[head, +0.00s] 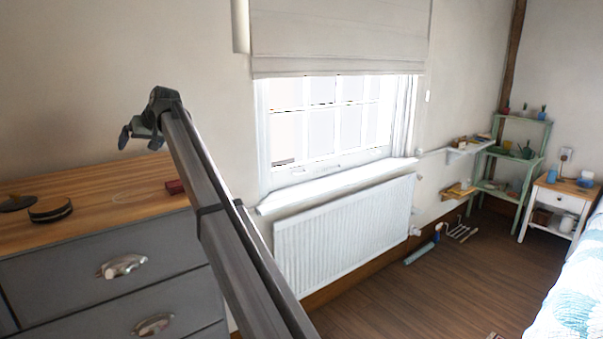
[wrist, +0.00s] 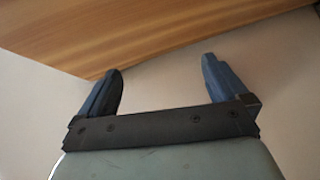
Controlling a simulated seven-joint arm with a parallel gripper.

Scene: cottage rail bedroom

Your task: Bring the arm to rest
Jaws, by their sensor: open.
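My gripper (head: 140,132) is at the end of my raised arm, in front of the wall and above the right part of the dresser in the head view. In the wrist view my gripper (wrist: 160,82) has its two dark fingers spread wide with nothing between them. A wooden surface shows beyond the fingertips in the wrist view, with a pale plain area below it. My arm runs from the bottom middle of the head view up to the left and hides part of the dresser's right side.
The grey dresser (head: 110,272) has a wooden top with a dark round object (head: 50,210) and a dark red block (head: 175,187) on it. A radiator (head: 345,235) stands under the window. A green shelf (head: 512,155), white nightstand (head: 556,197) and bed (head: 575,300) are at right.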

